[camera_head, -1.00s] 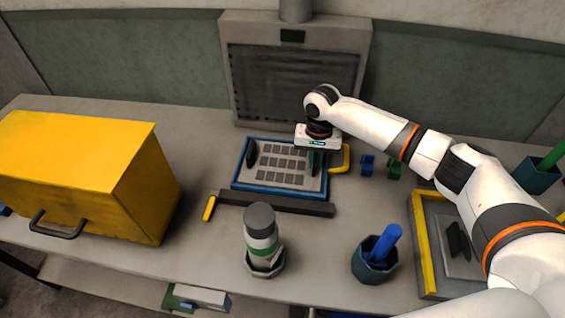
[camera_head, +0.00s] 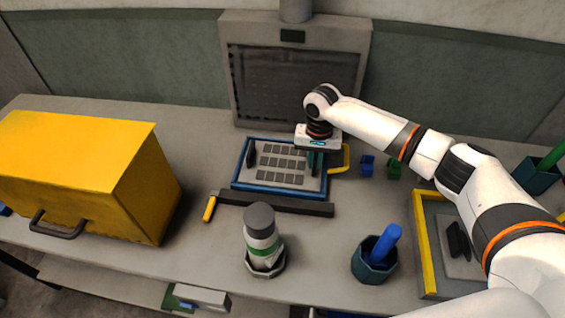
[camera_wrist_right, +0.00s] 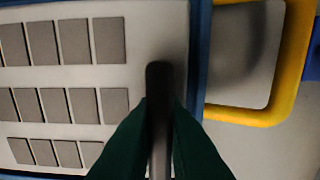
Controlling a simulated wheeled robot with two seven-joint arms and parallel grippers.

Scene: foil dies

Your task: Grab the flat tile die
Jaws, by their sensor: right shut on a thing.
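My right gripper (camera_head: 316,161) is over the right end of the blue-edged tray (camera_head: 236,184). In the right wrist view its dark green fingers (camera_wrist_right: 160,135) are shut on a thin dark upright piece, which I take for the flat tile die (camera_wrist_right: 159,80). The fingers hide its lower part, and I cannot tell whether it touches the tray. Another dark upright piece (camera_head: 251,153) stands at the tray's left end. Rows of flat grey tiles (camera_head: 282,162) lie between them. My left gripper is not in view.
A yellow handle (camera_head: 346,158) sits at the tray's right side. A dark bar (camera_head: 275,203) lies in front. A bottle (camera_head: 261,235), a teal cup (camera_head: 374,266) and a big yellow box (camera_head: 75,160) stand nearby. Small blue (camera_head: 367,165) and green pieces (camera_head: 394,168) lie to the right.

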